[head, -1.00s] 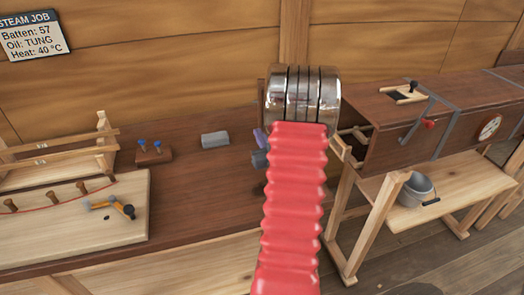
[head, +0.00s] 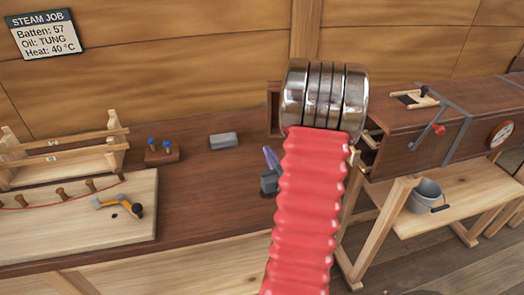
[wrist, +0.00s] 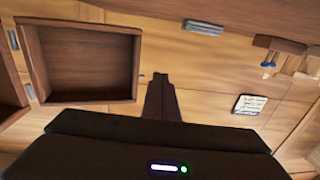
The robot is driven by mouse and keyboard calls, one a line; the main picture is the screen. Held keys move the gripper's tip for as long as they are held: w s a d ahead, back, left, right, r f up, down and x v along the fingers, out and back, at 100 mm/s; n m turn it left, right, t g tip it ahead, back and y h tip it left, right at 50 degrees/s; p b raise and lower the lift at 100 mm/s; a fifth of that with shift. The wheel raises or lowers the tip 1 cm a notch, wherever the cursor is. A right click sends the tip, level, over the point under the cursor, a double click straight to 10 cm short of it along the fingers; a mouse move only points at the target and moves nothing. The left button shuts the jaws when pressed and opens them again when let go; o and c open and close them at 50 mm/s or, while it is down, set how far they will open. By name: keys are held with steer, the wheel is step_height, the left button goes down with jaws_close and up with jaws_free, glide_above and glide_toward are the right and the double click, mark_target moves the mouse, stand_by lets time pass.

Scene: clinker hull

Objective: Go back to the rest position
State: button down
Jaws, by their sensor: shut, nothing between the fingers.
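My gripper (wrist: 160,78) shows in the wrist view as two dark fingers close together, shut and empty. They stand in front of the plank wall, apart from anything I can make out. In the head view my red ribbed arm with its silver joint rises through the middle, and the gripper itself is hidden behind it.
An open wooden box (wrist: 134,65) is left of the fingers in the wrist view. The bench (head: 200,200) holds a grey block (head: 223,140), a blue-pegged stand (head: 163,155) and a purple-and-grey item (head: 270,183) beside my arm. A bucket (head: 424,196) stands right. A sign (head: 45,34) hangs left.

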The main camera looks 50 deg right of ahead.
stand_by(0.3)
steer(key=w+a+r+n+g+y, duration=0.2)
steer(key=w+a+r, duration=0.25)
steer(key=a, duration=0.55)
steer(key=w+a+r+n+g+y, duration=0.1)
steer(key=w+a+r+g+y, duration=0.15)
steer(key=w+a, duration=0.45)
steer(key=s+a+r+n+g+y, duration=0.2)
steer(key=s+a, duration=0.7)
steer(key=a, duration=0.4)
steer(key=s+a+r+n+g+y, duration=0.1)
steer(key=s+a+r+g+y, duration=0.1)
steer(key=s+a, duration=0.8)
steer(key=a+g+y, duration=0.1)
steer(key=a, duration=0.3)
steer(key=shift+a+r+n, duration=0.2)
steer(key=shift+a+n, duration=0.1)
steer(key=shift+n, duration=0.1)
steer(key=shift+d+y, duration=0.1)
steer(key=shift+y, duration=0.15)
